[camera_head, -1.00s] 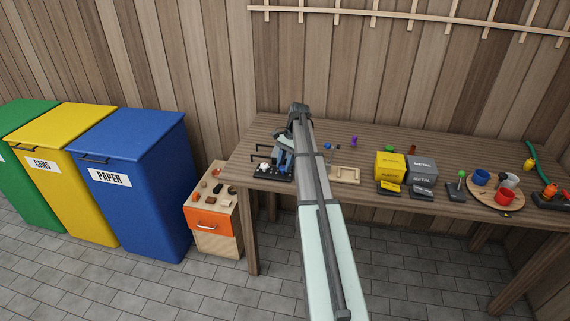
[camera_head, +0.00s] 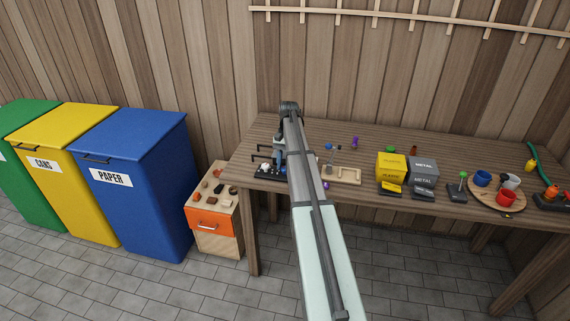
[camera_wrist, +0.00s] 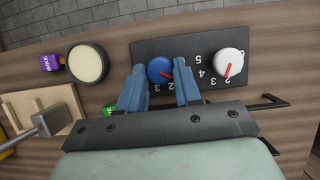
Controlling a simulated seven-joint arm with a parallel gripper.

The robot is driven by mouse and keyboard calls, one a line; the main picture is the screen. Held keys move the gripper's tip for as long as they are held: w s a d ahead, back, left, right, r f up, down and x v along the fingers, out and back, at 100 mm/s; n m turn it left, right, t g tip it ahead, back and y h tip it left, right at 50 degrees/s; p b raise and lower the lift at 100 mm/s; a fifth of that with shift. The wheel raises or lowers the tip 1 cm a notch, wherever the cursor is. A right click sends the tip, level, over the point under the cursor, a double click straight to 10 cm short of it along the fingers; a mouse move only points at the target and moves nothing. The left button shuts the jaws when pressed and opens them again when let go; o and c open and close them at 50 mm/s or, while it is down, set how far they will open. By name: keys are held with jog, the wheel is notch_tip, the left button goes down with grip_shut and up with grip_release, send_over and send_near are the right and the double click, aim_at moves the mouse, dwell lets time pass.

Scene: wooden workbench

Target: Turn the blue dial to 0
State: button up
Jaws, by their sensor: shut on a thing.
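The blue dial (camera_wrist: 159,69) sits on a black panel (camera_wrist: 200,47) in the wrist view. A red pointer on the dial slants toward the lower right of that picture, near printed digits. My gripper (camera_wrist: 160,80) has its two blue fingers on either side of the blue dial and is shut on it. The fingers hide part of the dial's scale. A white dial (camera_wrist: 229,62) with its own red pointer is to the right on the same panel, apart from the fingers.
Black bar handles (camera_wrist: 262,103) stick out beside the panel. A round cream-topped object (camera_wrist: 87,63), a purple can (camera_wrist: 51,62) and a wooden piece with a hammer-like grey head (camera_wrist: 50,120) lie to the left. Bins and cups stand farther right on the bench in the head view.

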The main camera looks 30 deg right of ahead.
dwell(0.3)
jog(key=o, duration=1)
jog(key=shift+o, duration=0.2)
